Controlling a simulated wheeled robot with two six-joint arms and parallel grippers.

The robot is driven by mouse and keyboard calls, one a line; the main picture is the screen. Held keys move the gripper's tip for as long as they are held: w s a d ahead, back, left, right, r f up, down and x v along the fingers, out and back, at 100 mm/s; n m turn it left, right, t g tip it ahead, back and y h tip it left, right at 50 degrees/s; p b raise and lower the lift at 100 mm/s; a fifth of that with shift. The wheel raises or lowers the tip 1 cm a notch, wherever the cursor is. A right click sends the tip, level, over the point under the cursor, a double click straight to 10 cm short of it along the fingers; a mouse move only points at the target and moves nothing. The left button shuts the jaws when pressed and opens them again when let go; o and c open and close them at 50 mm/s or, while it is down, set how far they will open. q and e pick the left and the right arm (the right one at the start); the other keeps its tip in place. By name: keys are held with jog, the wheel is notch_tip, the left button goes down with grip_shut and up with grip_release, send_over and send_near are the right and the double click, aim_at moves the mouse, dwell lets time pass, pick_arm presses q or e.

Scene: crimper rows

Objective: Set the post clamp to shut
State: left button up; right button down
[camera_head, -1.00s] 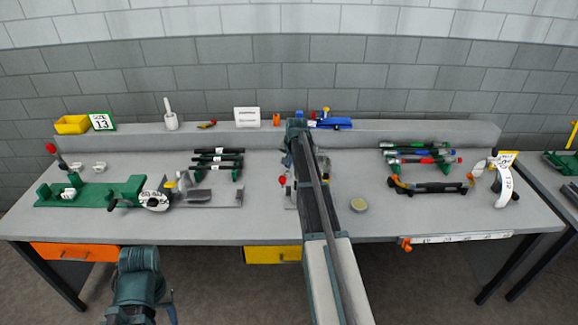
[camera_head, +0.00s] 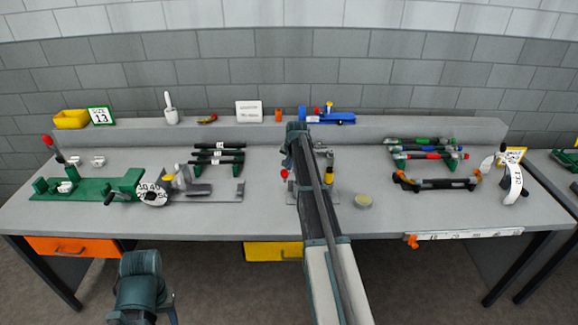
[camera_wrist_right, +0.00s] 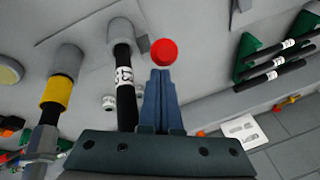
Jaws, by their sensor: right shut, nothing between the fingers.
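What looks like the post clamp stands mid-bench, mostly hidden behind my right arm in the head view. Its red knob (camera_head: 284,173) shows left of the arm and a yellow-collared post (camera_head: 329,178) right of it. In the right wrist view the red knob (camera_wrist_right: 164,52) is just beyond the fingertips of my right gripper (camera_wrist_right: 158,74); I cannot tell if they touch. The gripper is shut and empty. A black labelled handle (camera_wrist_right: 124,80) and the yellow collar (camera_wrist_right: 57,92) are to its left. My left arm's end (camera_head: 140,285) is low at left; its fingers are not clear.
A green fixture (camera_head: 100,188) and a dial (camera_head: 152,193) are on the left of the bench. Black bars (camera_head: 218,160) lie left of my right arm. A round tin (camera_head: 362,200) and racks of handles (camera_head: 435,183) are to the right. The front middle-left is clear.

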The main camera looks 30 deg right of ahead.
jog(key=shift+s+a+f+t, duration=0.25)
jog(key=shift+s+t, duration=0.05)
jog(key=shift+s, duration=0.05)
jog(key=shift+s+b, duration=0.15)
jog(key=shift+b, duration=0.3)
jog(key=s+a+f+t+h+b, duration=0.1)
jog(key=s+f+t+b, duration=0.1)
jog(key=b, duration=0.4)
jog(key=s+a+f+t+h+b, duration=0.1)
jog(key=f+t+h+b, duration=0.1)
jog(key=b, duration=0.4)
jog(key=s+a+f+t+h+b, duration=0.1)
jog(key=s+f+t+b, duration=0.1)
jog(key=b, duration=0.4)
jog(key=shift+s+a+f+n+t+h, duration=0.3)
jog(key=shift+s+a+f+t, duration=0.05)
jog(key=shift+f+t, duration=0.35)
jog(key=shift+s+b, duration=0.1)
jog(key=shift+b, duration=0.2)
jog(key=f+p+v, duration=0.1)
jog(key=p+v, duration=0.2)
jog(key=v, duration=0.7)
